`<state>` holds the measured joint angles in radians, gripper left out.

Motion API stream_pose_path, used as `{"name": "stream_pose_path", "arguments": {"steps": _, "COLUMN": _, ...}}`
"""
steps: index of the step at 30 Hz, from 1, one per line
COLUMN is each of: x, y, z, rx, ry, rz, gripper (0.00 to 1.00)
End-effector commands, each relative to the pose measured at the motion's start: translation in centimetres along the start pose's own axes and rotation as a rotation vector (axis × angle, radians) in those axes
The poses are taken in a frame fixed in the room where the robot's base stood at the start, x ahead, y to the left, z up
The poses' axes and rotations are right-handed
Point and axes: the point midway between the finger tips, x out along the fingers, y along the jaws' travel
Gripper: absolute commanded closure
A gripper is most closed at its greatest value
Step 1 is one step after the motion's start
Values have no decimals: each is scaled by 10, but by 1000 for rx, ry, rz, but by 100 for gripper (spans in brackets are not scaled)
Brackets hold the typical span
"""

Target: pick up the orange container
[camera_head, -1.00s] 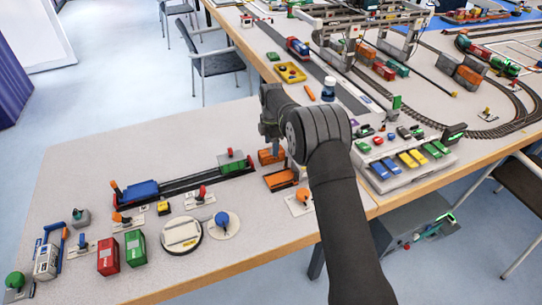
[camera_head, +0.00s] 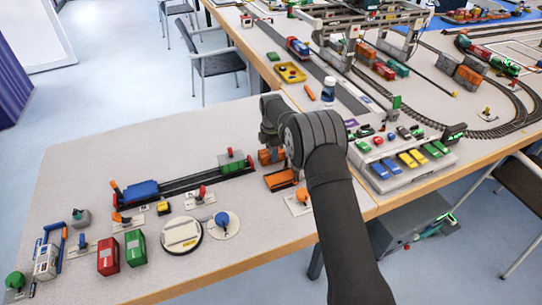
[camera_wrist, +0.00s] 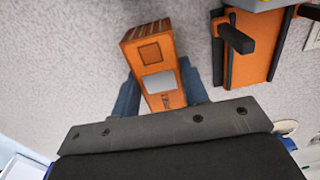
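The orange container (camera_wrist: 149,52) lies on the grey table in the wrist view, with a darker end and a grey patch on its top. My gripper (camera_wrist: 158,82) is open, with one blue-grey finger on each side of the container. I cannot tell whether either finger touches it. In the head view the container (camera_head: 265,157) shows under my gripper (camera_head: 271,146), partly hidden by the wrist.
An orange and black cradle (camera_wrist: 252,45) stands close to the container, right of it in the wrist view. A model track (camera_head: 190,182) with a blue car lies to the left.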

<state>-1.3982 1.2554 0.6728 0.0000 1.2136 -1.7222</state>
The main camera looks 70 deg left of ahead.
Motion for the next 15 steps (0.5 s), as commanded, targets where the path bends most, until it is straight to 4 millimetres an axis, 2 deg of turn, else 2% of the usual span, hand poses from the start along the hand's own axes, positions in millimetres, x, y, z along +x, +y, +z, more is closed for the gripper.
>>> {"name": "stream_pose_path", "arguments": {"steps": 5, "x": -2, "y": 0, "z": 0, "rx": 0, "ry": 0, "rz": 1, "gripper": 79}}
{"name": "stream_pose_path", "arguments": {"steps": 15, "x": -34, "y": 1, "z": 0, "rx": 0, "ry": 0, "rz": 3, "gripper": 79}}
